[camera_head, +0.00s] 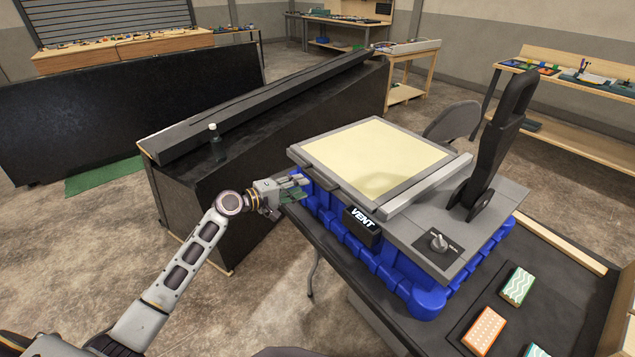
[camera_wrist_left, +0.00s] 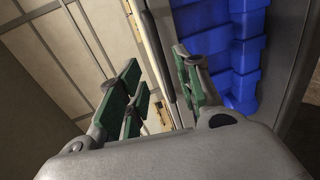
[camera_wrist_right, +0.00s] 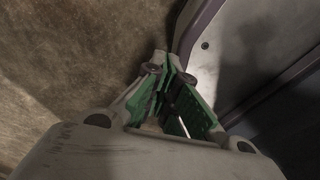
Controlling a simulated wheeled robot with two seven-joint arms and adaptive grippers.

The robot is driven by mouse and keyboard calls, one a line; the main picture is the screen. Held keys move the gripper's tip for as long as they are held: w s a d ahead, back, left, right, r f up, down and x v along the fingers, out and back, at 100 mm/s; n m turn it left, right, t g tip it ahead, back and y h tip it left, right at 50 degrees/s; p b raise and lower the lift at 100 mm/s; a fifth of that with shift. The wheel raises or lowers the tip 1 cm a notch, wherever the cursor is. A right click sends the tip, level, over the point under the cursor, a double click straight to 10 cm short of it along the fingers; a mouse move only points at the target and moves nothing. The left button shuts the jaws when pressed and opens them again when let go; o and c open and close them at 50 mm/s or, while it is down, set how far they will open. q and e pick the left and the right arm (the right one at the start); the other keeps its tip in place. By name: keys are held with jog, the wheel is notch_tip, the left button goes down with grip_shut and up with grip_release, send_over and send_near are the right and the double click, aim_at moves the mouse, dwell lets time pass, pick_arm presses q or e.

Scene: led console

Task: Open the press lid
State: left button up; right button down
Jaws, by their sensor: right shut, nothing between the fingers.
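The press (camera_head: 440,235) stands on the dark table, with a blue ribbed base and a grey top. Its lid (camera_head: 375,155), a cream panel in a grey frame, lies flat and looks closed. A black lever (camera_head: 500,140) stands upright at its right. My left gripper (camera_head: 297,189) is beside the lid's left edge, at about the base's height; its green-padded fingers stand apart and empty. In the left wrist view the blue base (camera_wrist_left: 238,50) is right of the fingers. Contact with the press cannot be told. My right gripper (camera_wrist_right: 165,82) is shut and empty, seen only in its wrist view.
A sign reading VENT (camera_head: 362,227) and a knob (camera_head: 438,241) are on the press's front. Patterned blocks (camera_head: 516,285) lie on the table at right. A black bench (camera_head: 270,130) with a small bottle (camera_head: 215,143) stands behind my left arm. Floor shows between bench and table.

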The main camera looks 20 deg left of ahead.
aim_at(316, 182)
pick_arm(q)
jog(key=shift+x, duration=4)
jog(key=shift+w, duration=0.1)
jog(key=shift+c, duration=0.9)
jog(key=c, duration=0.5)
grip_shut()
pick_arm(e)
jog(key=shift+s+a+r, duration=0.15)
jog(key=shift+s+r, duration=0.1)
jog(key=shift+s, duration=0.25)
